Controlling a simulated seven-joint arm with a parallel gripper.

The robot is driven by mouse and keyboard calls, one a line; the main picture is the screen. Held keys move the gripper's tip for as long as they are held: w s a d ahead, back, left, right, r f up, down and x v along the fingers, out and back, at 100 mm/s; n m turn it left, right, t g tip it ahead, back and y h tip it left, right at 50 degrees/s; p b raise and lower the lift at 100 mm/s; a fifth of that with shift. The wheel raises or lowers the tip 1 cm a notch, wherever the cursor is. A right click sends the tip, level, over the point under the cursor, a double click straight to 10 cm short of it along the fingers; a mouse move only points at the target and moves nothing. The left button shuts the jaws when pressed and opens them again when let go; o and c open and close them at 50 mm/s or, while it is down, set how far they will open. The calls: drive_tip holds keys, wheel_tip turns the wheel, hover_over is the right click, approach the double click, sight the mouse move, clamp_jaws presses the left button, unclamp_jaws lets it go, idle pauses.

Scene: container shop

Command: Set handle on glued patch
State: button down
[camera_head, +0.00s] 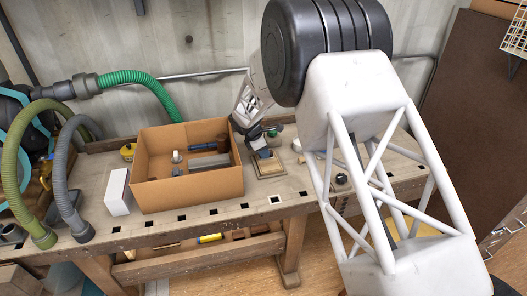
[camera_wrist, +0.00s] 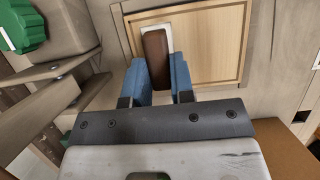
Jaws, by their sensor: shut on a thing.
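My gripper (camera_wrist: 160,78) is shut on a brown handle (camera_wrist: 157,58), held between its two blue fingers in the wrist view. The handle overlaps a whitish patch (camera_wrist: 143,37) on a light wooden panel (camera_wrist: 218,45) with a raised frame. I cannot tell whether handle and patch touch. In the head view my gripper (camera_head: 263,146) is low over the same panel (camera_head: 271,174) on the workbench. The handle and patch are too small to make out there.
A cardboard box (camera_head: 190,192) with tools inside stands left of the panel on the workbench (camera_head: 230,212). A white box (camera_head: 117,192) is farther left. A green item (camera_wrist: 20,25) and wooden pieces lie left of the gripper in the wrist view. The front bench strip is mostly clear.

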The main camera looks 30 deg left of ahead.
drive_tip(key=shift+f, duration=0.1)
drive_tip(key=c, duration=0.9)
unclamp_jaws()
drive_tip(key=shift+r, duration=3.5)
